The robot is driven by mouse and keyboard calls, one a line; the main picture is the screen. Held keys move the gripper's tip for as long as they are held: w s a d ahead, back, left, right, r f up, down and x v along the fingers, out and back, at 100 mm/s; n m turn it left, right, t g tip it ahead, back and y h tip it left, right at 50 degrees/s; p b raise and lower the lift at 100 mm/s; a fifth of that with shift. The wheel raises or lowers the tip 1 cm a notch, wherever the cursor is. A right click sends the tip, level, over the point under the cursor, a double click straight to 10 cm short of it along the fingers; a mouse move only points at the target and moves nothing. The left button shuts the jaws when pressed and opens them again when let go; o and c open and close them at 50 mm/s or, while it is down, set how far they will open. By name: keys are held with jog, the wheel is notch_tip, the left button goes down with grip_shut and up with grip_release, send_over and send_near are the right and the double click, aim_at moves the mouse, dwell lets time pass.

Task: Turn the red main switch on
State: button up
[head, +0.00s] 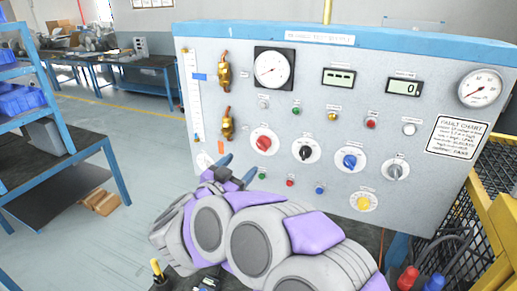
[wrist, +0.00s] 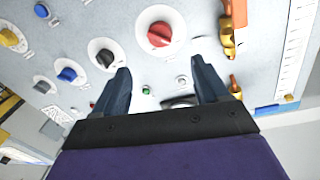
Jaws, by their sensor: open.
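The red main switch (head: 264,143) is a red rotary knob on a white round dial, on the left part of the grey panel (head: 330,110). In the wrist view the red knob (wrist: 160,34) is above the gap between my fingers, and its pointer direction is hard to tell. My gripper (head: 235,168) is open and empty, below and left of the red knob in the head view. In the wrist view my gripper (wrist: 160,80) has its two dark fingers spread apart, pointing toward the panel, apart from the knob.
Black (head: 305,152), blue (head: 350,162), grey (head: 396,170) and yellow (head: 363,202) knobs sit nearby. Brass valves (head: 226,75) are at the panel's left. A yellow cage (head: 490,200) stands right; a blue-framed shelf (head: 60,125) stands left.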

aim_at(260, 145)
jog(key=b+x, duration=0.1)
jog(key=x, duration=1.1)
jog(key=shift+w+r+b, duration=0.1)
jog(key=shift+w+b, duration=0.05)
jog(key=shift+b, duration=0.25)
jog(key=c, duration=1)
jog(key=shift+c, duration=0.2)
